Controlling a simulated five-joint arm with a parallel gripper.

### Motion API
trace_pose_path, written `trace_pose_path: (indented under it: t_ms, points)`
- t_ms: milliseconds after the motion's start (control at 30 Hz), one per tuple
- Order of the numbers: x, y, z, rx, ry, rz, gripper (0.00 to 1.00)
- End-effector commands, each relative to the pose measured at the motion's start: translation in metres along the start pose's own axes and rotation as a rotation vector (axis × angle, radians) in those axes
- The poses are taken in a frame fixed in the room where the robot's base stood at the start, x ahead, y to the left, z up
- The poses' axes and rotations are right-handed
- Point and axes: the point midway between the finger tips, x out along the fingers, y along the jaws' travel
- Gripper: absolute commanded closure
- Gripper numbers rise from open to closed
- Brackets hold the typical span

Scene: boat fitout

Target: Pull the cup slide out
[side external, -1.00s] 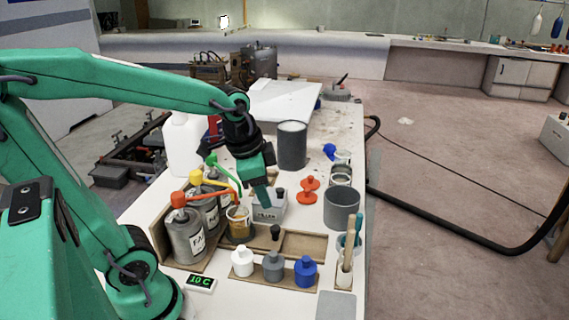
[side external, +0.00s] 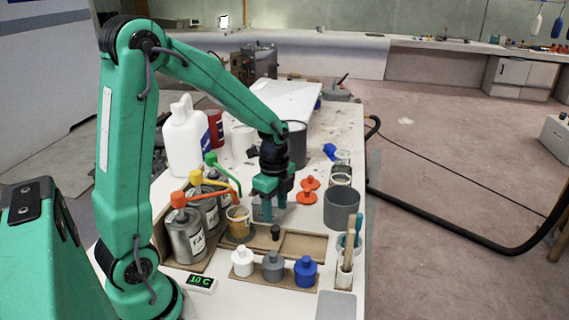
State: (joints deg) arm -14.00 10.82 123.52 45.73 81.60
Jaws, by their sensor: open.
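My gripper (side external: 273,200) points down over a small grey labelled box (side external: 262,214). Its fingers are apart, and I cannot tell whether they touch the box. A clear cup with amber contents (side external: 239,222) stands left of the box, under the spouts of the pump bottles. A shallow wooden tray (side external: 303,245) with compartments lies just in front of the box, with a small black knob (side external: 275,232) at its left part. I cannot tell which part is the cup slide. The far side of the box is hidden by my gripper.
Pump bottles (side external: 186,238) stand left in a wooden holder. White, grey and blue small bottles (side external: 305,272) stand in front. A grey pot (side external: 341,208) and red discs (side external: 307,190) are at right. A dark grey can (side external: 297,145) stands behind my gripper.

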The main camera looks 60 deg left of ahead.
Motion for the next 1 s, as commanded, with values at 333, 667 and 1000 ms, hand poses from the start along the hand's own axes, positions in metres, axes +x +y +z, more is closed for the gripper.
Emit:
trace_pose_path:
  t_ms: [333,667,1000]
  points:
    - [0.007,0.0,0.0,-0.001,0.0,0.0,0.55]
    - [0.041,0.0,0.0,-0.001,0.0,0.002,0.55]
    - [0.072,0.0,0.0,-0.002,0.0,0.001,0.55]
